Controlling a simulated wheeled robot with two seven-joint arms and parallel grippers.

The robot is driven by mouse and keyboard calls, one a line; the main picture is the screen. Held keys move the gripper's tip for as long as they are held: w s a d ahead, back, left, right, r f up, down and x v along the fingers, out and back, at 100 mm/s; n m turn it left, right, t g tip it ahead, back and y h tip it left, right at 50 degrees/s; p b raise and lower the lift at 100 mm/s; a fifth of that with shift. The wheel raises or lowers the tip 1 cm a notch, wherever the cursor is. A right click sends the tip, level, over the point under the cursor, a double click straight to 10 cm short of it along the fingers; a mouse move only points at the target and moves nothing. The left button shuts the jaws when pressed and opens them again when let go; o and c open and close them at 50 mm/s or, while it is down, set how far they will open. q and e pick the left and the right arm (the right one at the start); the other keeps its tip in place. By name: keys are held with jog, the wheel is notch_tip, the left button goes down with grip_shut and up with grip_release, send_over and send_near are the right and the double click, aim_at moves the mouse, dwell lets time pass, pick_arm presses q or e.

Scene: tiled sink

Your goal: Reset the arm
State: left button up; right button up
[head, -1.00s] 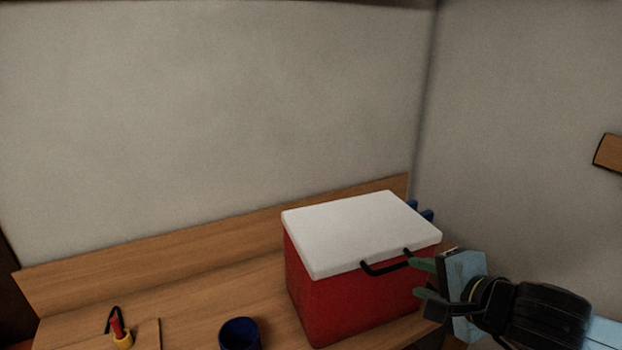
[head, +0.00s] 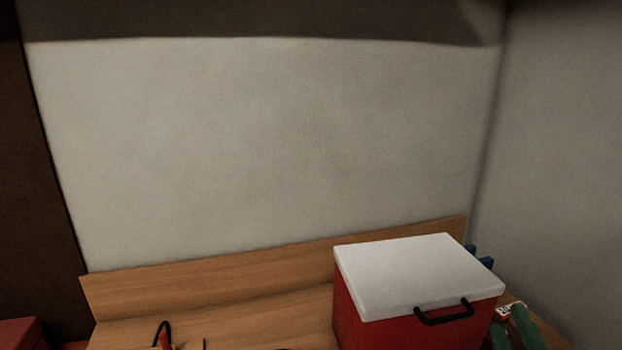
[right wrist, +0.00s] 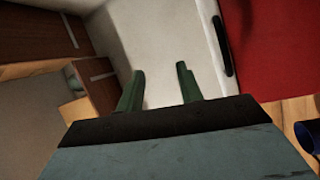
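My right gripper (head: 512,328) shows at the lower right of the head view, just right of the red cooler box. Its two green fingers are apart with nothing between them, as the right wrist view (right wrist: 160,86) also shows. The red box (head: 375,332) has a closed white lid (head: 420,272) and a black handle (head: 445,313) on its front. In the right wrist view the red box (right wrist: 275,45) is at the upper right, apart from the fingers. My left gripper is in neither view.
The box stands on a wooden counter (head: 270,316) against a pale wall. A small red item with a black loop (head: 165,338) is cut off at the bottom edge. A blue cup (right wrist: 309,134) shows in the wrist view. Brown cabinets (right wrist: 100,70) are at its left.

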jog(key=s+d+f+m+g, duration=0.1)
jog(key=s+f+m+g, duration=0.3)
jog(key=f, duration=0.4)
jog(key=s+f+m+g, duration=0.2)
jog(key=f+m+g, duration=0.25)
jog(key=f, duration=0.35)
jog(key=s+a+f+m+g+y, duration=0.3)
jog(key=s+a+f+g, duration=0.3)
jog(key=s+f+g, duration=0.4)
jog(key=s+f+b, duration=0.2)
jog(key=s+f, duration=0.1)
jog(key=f, duration=2.4)
jog(key=s+d+f+b, duration=0.1)
jog(key=s+d+f, duration=0.1)
jog(key=s+f, duration=1.3)
jog(key=shift+s+d+n, duration=0.35)
jog(key=shift+s+d, duration=0.05)
